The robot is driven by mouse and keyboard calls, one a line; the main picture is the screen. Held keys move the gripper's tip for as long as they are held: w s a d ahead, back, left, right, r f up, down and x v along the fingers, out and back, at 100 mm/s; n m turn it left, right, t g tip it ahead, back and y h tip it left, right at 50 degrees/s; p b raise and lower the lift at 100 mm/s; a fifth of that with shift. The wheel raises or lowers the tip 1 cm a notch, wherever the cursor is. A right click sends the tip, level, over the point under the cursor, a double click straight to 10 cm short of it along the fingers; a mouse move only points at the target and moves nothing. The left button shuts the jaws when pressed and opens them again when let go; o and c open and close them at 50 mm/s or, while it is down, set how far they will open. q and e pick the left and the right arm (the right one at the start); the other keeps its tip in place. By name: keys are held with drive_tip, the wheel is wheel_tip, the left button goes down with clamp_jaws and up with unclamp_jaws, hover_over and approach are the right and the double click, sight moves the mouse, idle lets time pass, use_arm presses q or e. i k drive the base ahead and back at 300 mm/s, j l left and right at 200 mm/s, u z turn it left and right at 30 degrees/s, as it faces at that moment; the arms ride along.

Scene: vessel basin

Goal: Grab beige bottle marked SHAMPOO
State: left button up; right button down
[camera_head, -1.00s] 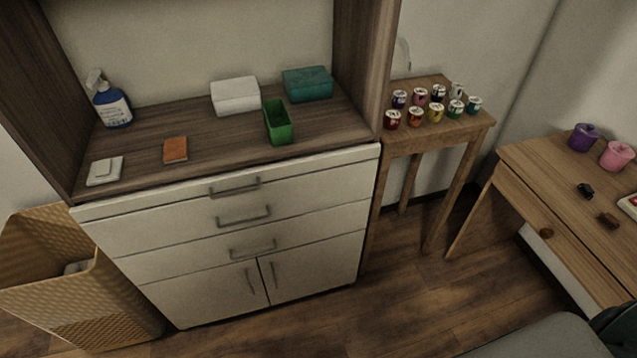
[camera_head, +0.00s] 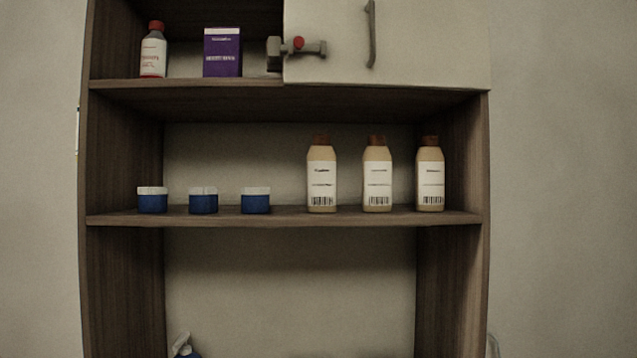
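Three beige bottles with brown caps and white labels stand upright in a row on the right half of the middle shelf: a left bottle (camera_head: 321,178), a middle bottle (camera_head: 377,177) and a right bottle (camera_head: 430,177). Each label has a short dark word above a barcode. The words are too small and blurred to read, so I cannot tell which one is marked SHAMPOO. Neither of my grippers shows in the head view.
Three blue jars with white lids, one of them the left jar (camera_head: 152,200), stand on the same shelf (camera_head: 280,217).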

sight(321, 158)
drive_tip(key=i+l+u, duration=0.1)
drive_tip(key=l, duration=0.35)
drive_tip(key=i+l+u, duration=0.15)
drive_tip(key=l, duration=0.35)
drive_tip(key=i+l+u, duration=0.1)
drive_tip(key=l, duration=0.35)
